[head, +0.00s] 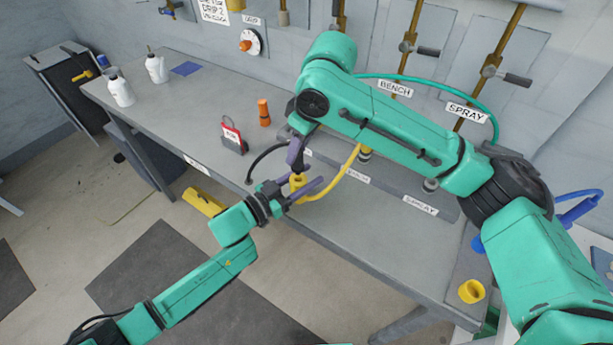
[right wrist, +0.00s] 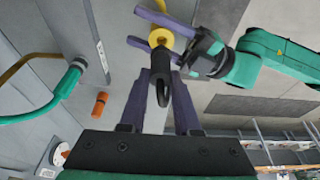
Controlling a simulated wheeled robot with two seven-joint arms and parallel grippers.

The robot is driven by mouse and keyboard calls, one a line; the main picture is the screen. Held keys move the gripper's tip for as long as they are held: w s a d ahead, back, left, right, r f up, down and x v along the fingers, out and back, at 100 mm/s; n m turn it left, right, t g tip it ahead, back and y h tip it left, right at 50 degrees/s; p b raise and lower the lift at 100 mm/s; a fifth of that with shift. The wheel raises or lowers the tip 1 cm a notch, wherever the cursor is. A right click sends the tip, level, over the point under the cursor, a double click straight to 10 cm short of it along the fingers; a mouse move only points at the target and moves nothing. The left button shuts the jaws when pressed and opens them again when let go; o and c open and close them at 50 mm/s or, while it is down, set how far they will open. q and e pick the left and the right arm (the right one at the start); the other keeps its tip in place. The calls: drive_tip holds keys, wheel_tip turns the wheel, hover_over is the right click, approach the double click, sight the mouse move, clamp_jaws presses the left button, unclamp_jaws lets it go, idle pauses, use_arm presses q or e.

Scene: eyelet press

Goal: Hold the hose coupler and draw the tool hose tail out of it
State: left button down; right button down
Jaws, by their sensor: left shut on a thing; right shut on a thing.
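The yellow hose coupler (head: 297,182) is over the front edge of the bench, with a yellow hose (head: 345,168) curving away from it to the right. My left gripper (head: 305,188) is shut on the coupler, its purple fingers on either side. The coupler shows as a yellow ring in the right wrist view (right wrist: 160,38). My right gripper (head: 295,158) comes down from above, and its fingers are shut on the black tool hose tail (right wrist: 162,88). The tail's end appears to meet the coupler; the joint itself is partly hidden. The black hose (head: 262,157) loops to the left.
On the grey bench (head: 215,105) stand a red-and-white tag or lock (head: 233,137), an orange cylinder (head: 264,112) and white bottles (head: 121,90) at far left. A green hose (head: 440,84) and pipes with valves are on the wall. A yellow cup (head: 471,291) is at right.

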use_arm(q)
drive_tip(key=shift+f, duration=0.1)
use_arm(e)
drive_tip(key=shift+r, duration=1.4)
use_arm(q)
drive_tip(key=shift+c, duration=1.3)
unclamp_jaws()
use_arm(e)
drive_tip(key=shift+w, duration=0.1)
use_arm(q)
drive_tip(key=v, duration=1.2)
drive_tip(key=shift+w, duration=0.1)
